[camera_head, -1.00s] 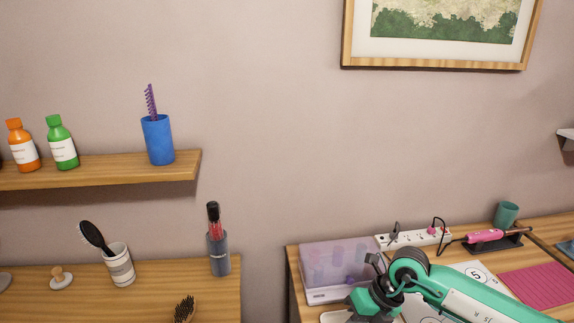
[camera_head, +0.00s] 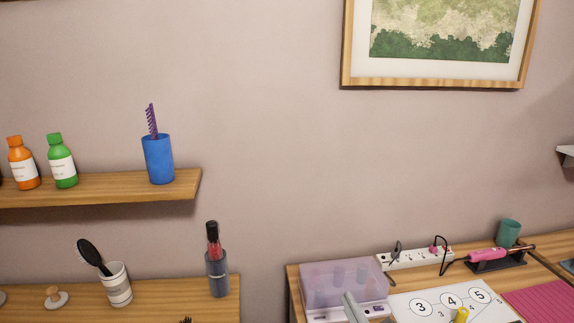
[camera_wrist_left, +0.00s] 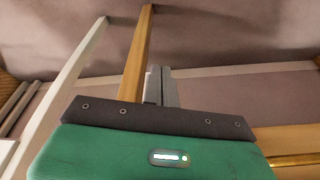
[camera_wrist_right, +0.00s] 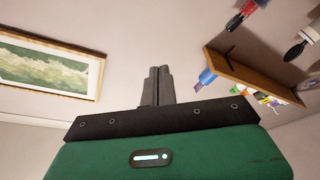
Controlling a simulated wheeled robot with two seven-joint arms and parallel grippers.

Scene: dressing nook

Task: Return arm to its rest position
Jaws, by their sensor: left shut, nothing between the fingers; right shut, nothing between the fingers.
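My right gripper shows in the right wrist view (camera_wrist_right: 157,85), its two grey fingers together with nothing between them. It points towards the plain wall, clear of the framed picture and the shelf. In the head view a grey piece, which looks like its fingers (camera_head: 355,308), shows at the bottom edge in front of the lilac box. My left gripper (camera_wrist_left: 160,85) shows in the left wrist view, fingers together and empty, with wooden and pale bars beyond. The left arm does not show in the head view.
The lilac box (camera_head: 330,285), power strip (camera_head: 415,257) and pink hot tool (camera_head: 488,254) are on the right table. A blue cup (camera_head: 158,160) with a comb stands on the left shelf (camera_head: 110,188). A brush cup (camera_head: 116,285) and dark holder (camera_head: 217,275) stand on the left table.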

